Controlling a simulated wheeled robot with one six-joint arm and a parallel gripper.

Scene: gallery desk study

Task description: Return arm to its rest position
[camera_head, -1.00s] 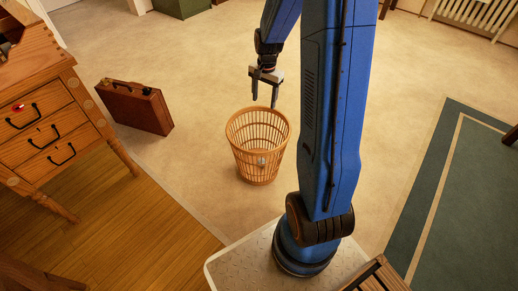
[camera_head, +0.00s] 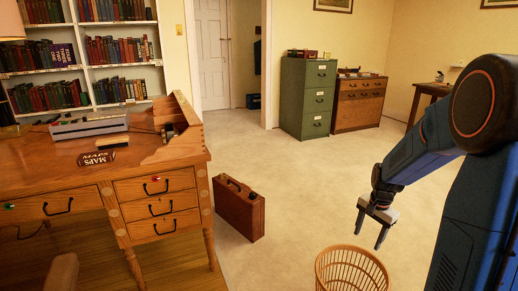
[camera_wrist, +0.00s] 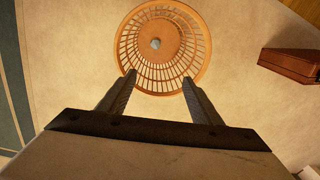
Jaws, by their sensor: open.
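My gripper (camera_head: 373,232) is open and empty in the head view, at the right, with its fingers pointing down. My blue arm reaches to it from the right edge. In the wrist view the two fingers (camera_wrist: 159,80) are spread apart with nothing between them. A wicker wastebasket (camera_head: 350,268) stands on the floor below my gripper, partly cut off by the bottom edge. The wrist view looks down into the basket (camera_wrist: 126,48), where a small crumpled grey thing (camera_wrist: 155,44) lies at the bottom.
A wooden desk (camera_head: 160,160) with drawers stands at the left, and a brown briefcase (camera_head: 239,210) stands on the floor beside it. A green filing cabinet (camera_head: 308,100) and a wooden cabinet (camera_head: 357,103) stand at the back wall. The carpet between is clear.

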